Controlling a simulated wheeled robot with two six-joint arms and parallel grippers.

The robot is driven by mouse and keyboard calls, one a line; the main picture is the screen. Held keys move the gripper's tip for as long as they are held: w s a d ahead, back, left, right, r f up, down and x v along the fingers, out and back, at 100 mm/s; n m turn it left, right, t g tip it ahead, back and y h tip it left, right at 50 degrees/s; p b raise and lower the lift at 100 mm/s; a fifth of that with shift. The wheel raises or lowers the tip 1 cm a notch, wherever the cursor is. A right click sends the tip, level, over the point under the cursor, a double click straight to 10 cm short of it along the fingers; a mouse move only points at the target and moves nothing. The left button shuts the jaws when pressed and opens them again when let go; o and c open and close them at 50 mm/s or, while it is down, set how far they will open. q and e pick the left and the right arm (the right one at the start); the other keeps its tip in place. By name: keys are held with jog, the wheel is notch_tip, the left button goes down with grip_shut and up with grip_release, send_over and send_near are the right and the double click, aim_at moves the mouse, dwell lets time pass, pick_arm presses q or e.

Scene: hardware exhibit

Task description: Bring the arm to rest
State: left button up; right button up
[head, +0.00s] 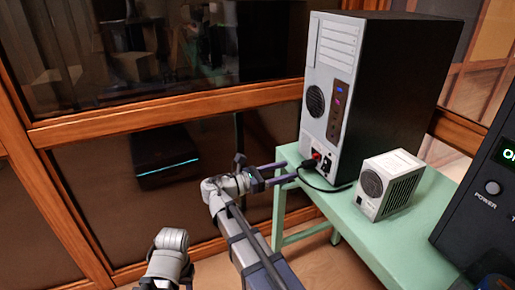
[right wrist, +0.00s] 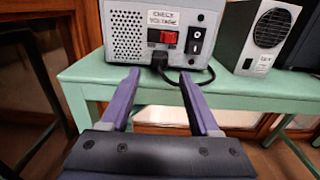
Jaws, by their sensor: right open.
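My right gripper (head: 290,172) is open, its two purple fingers reaching toward the edge of the green table (head: 420,225). In the right wrist view the gripper (right wrist: 159,73) has nothing between its fingers. Just beyond the fingertips stands a tall computer case (head: 340,85), whose grey panel (right wrist: 133,38) carries a red switch (right wrist: 168,37) and a "CHECK VOLTAGE" label. A black cable (right wrist: 165,70) hangs at the foot of the panel; whether the fingers touch anything is unclear. A pale link of my other arm (head: 168,258) shows at the lower left; its gripper is not visible.
A small grey box with a round fan (head: 388,185) stands right of the case, also in the wrist view (right wrist: 255,35). A dark unit marked POWER (head: 490,195) is at the right edge. A wood-framed glass wall (head: 165,122) stands behind. Floor shows below the table.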

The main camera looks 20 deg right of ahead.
jog(key=s+a+f+m+y, duration=0.3)
jog(key=a+f+y, duration=0.1)
jog(key=f, duration=0.3)
jog(key=s+a+f+m+y, duration=0.3)
jog(key=a+f+m+y, duration=0.1)
jog(key=f, duration=0.3)
jog(key=s+a+f+m+g+y, duration=0.1)
jog(key=s+a+f+m+y, duration=0.35)
jog(key=a, duration=0.35)
jog(key=s+a+f+m+y, duration=0.35)
jog(key=s+a, duration=0.25)
jog(key=a, duration=0.2)
notch_tip(320, 180, up, 27)
jog(key=p, duration=2.6)
jog(key=shift+w+a+f+y, duration=0.15)
jog(key=shift+w+f+y, duration=0.05)
jog(key=shift+y, duration=0.2)
